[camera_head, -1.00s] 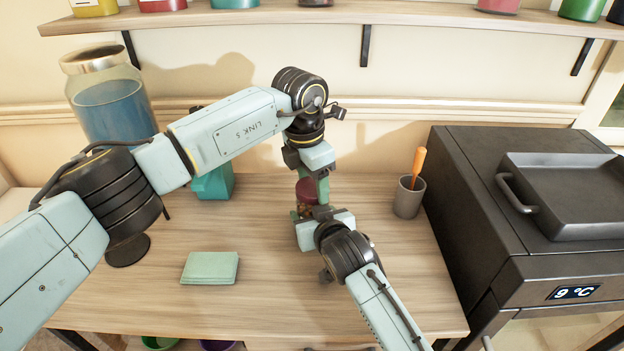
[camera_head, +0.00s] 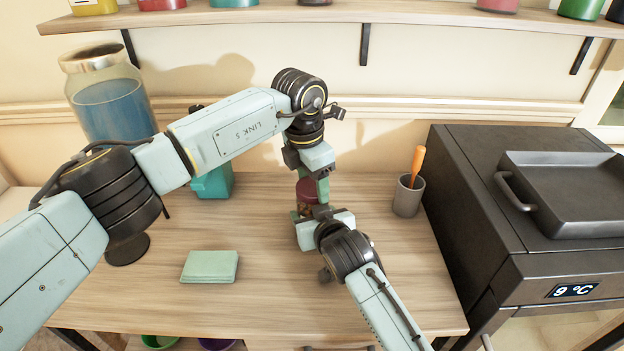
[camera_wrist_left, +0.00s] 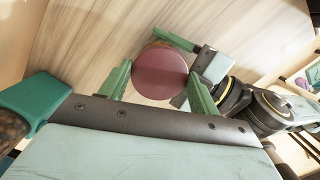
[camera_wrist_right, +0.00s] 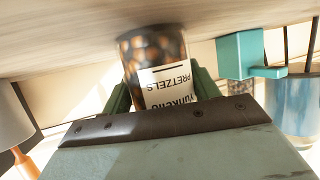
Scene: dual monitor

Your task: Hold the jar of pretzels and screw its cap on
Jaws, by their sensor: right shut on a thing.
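The jar of pretzels (camera_wrist_right: 155,60) stands on the table, its white label upside down in the right wrist view. My right gripper (camera_head: 312,217) is shut on the jar from the near right side. The dark red cap (camera_wrist_left: 160,73) is at the jar's top; how firmly it sits cannot be seen. It also shows in the head view (camera_head: 307,191). My left gripper (camera_wrist_left: 160,85) points down from above, its green fingers on either side of the cap with the jaws apart. My left wrist and fingers partly hide the cap in the head view.
A teal box-like object (camera_head: 214,183) stands behind to the left, near a big glass jar (camera_head: 112,108) of blue stuff. A teal flat stack (camera_head: 210,266) lies at front left. A grey cup (camera_head: 408,196) with an orange-handled tool stands right, beside a dark oven (camera_head: 490,200).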

